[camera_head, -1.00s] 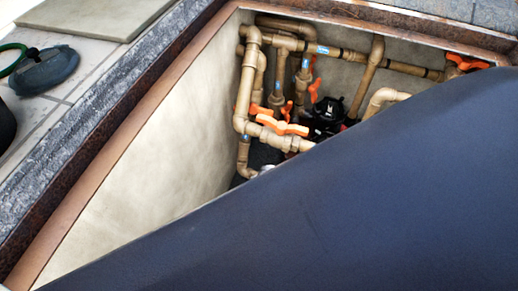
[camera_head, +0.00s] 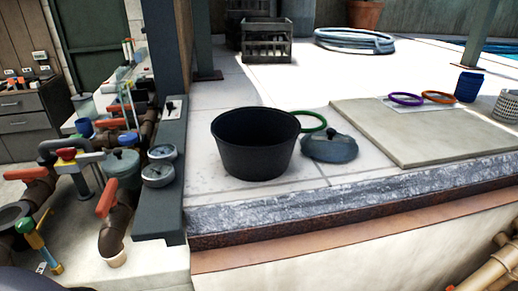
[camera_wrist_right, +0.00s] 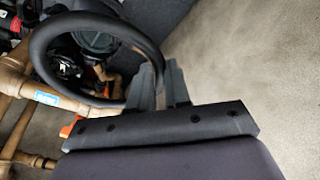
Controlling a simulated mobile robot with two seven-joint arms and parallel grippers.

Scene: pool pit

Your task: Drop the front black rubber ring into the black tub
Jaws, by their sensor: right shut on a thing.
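The black tub (camera_head: 254,160) stands upright on the pale paving near the stone edge in the head view. In the right wrist view, my right gripper (camera_wrist_right: 160,84) is shut on a black rubber ring (camera_wrist_right: 42,50). The ring's side is between the fingers, and the rest extends to the left over brown pipes. Neither gripper shows in the head view, and my left gripper is in no view now.
A grey lid (camera_head: 330,147) and a green ring (camera_head: 318,116) lie right of the tub. A stone slab (camera_head: 430,135) carries purple (camera_head: 406,99) and orange (camera_head: 438,97) rings. Gauges and valves (camera_head: 158,163) stand left. The stone kerb (camera_head: 350,192) edges the pit.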

